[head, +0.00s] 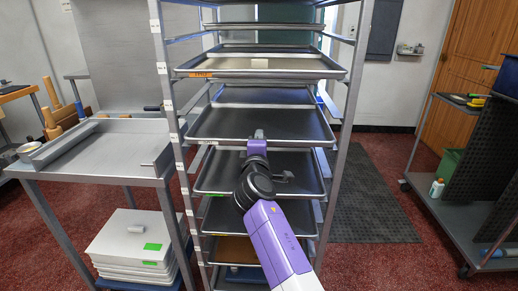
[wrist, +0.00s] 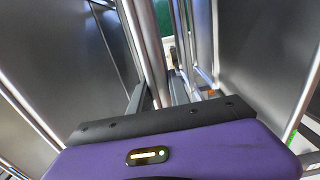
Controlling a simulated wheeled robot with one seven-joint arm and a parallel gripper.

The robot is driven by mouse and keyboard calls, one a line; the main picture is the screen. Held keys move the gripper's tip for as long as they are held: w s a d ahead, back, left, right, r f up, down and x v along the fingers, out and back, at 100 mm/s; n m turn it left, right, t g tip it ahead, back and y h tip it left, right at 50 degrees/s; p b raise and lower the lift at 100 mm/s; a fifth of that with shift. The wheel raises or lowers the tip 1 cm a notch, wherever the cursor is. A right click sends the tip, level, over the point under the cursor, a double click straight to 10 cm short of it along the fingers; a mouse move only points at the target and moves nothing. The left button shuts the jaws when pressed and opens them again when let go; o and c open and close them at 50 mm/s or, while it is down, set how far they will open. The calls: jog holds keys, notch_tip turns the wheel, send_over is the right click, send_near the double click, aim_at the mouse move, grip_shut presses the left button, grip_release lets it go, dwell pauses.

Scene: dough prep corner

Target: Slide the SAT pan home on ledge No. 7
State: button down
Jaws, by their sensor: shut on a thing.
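A tall metal rack (head: 352,75) holds several grey sheet pans on side ledges. My gripper (head: 258,134) is at the middle of the front rim of a dark, empty-looking pan (head: 215,122) at mid-height, shut on that rim. The fingers hide part of the rim, and I can read no SAT mark on this pan. The pan looks level between the side posts; how deep it sits I cannot tell. Small white tags (head: 168,105) run down the left post, too small to read for No. 7. The wrist view shows rolled pan surfaces and rails.
The pan above (head: 310,66) has an orange label and a pale card; the pan below (head: 310,180) has a green label. A steel table (head: 120,128) stands at left, over a stack of white lidded boxes (head: 140,240). A cart (head: 440,195) is at right, with a floor mat (head: 375,190) between.

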jog(key=c, duration=1.1)
grip_release()
jog(key=shift+r, duration=0.15)
jog(key=shift+c, duration=0.2)
jog(key=shift+f, duration=0.25)
jog(key=s+p, duration=0.5)
jog(key=s, duration=0.3)
jog(key=shift+a+p, duration=0.2)
jog(key=shift+p, duration=0.15)
jog(key=shift+r, duration=0.1)
